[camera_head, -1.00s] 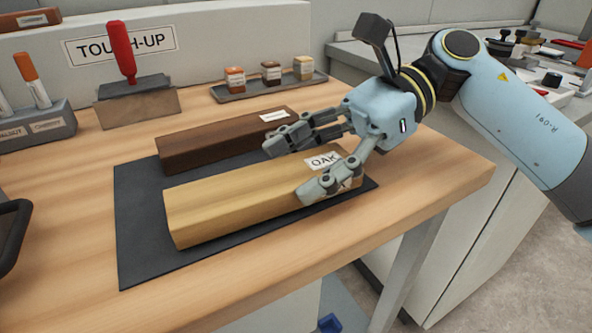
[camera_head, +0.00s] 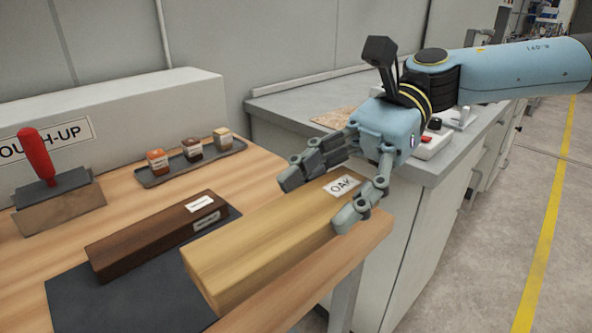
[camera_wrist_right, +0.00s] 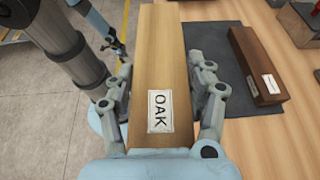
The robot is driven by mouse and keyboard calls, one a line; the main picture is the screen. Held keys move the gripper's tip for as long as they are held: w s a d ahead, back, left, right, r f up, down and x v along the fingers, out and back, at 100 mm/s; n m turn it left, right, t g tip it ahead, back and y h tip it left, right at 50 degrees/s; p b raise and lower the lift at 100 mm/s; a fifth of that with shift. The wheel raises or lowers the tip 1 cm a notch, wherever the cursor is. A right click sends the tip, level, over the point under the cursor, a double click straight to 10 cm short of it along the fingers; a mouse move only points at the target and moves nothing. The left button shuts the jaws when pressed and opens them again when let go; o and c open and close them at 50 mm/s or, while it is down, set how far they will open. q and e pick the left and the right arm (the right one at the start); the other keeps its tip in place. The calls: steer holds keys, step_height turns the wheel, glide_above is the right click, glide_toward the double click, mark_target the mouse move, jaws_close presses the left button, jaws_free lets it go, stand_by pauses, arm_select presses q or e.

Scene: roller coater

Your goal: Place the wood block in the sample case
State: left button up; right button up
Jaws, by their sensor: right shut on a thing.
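The wood block is a long light-brown bar (camera_head: 250,245) with a white OAK label. My right gripper (camera_head: 318,203) is shut on its right end, with fingers on both long sides. In the head view the block is raised above the table and the dark mat (camera_head: 100,305). In the right wrist view the block (camera_wrist_right: 162,55) runs away from the palm between the fingers (camera_wrist_right: 170,92). A small dark-tipped part of mine at that view's upper left looks like my left gripper (camera_wrist_right: 118,48); its jaws are too small to read. No sample case shows.
A dark brown block (camera_head: 150,240) lies on the mat, left of the oak block. A tray (camera_head: 180,174) with three small jars and a red-handled tool (camera_head: 40,160) stand behind. A grey counter (camera_head: 290,105) is beyond; open floor (camera_head: 500,260) is at right.

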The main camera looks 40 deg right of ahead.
steer(key=shift+s+d+r+p, duration=0.25)
steer(key=shift+s+p, duration=0.05)
steer(key=shift+p, duration=0.05)
